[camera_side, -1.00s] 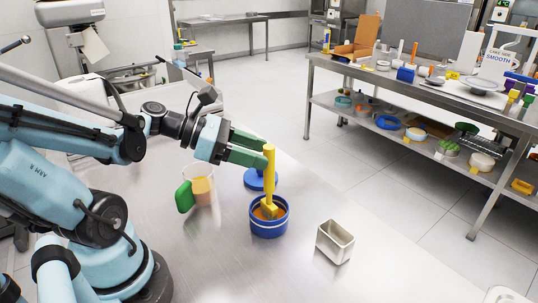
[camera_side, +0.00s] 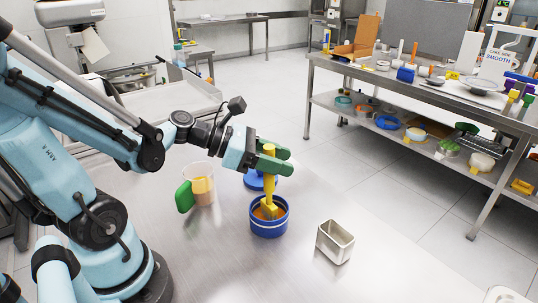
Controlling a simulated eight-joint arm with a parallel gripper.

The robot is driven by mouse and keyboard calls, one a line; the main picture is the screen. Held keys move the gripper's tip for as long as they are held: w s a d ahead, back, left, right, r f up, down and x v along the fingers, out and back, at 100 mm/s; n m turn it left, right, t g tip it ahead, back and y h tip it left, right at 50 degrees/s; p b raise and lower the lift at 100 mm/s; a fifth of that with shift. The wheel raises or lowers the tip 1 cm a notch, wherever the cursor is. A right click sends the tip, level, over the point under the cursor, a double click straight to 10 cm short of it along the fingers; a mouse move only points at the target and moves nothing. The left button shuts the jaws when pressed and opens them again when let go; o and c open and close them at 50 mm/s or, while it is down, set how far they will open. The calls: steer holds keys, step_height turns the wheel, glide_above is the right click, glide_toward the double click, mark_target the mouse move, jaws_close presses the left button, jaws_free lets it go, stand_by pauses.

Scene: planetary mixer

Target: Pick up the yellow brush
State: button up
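The yellow brush (camera_side: 269,186) stands almost upright in a blue round tub (camera_side: 268,228), its lower end inside above orange-brown contents. My gripper (camera_side: 274,163), with green fingers, is at the upper part of the brush handle. One finger is on the near side of the handle and the other is behind it, so the handle lies between them. I cannot tell from this view whether the fingers press on it. The lower part of the brush and the tub are unobstructed by the gripper.
A clear jug with a green handle (camera_side: 185,197) and orange contents stands left of the tub. A blue lid (camera_side: 259,181) lies behind the tub. An empty metal tin (camera_side: 335,243) stands to the right. The front of the steel table (camera_side: 215,265) is clear.

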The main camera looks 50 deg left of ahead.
jaws_close()
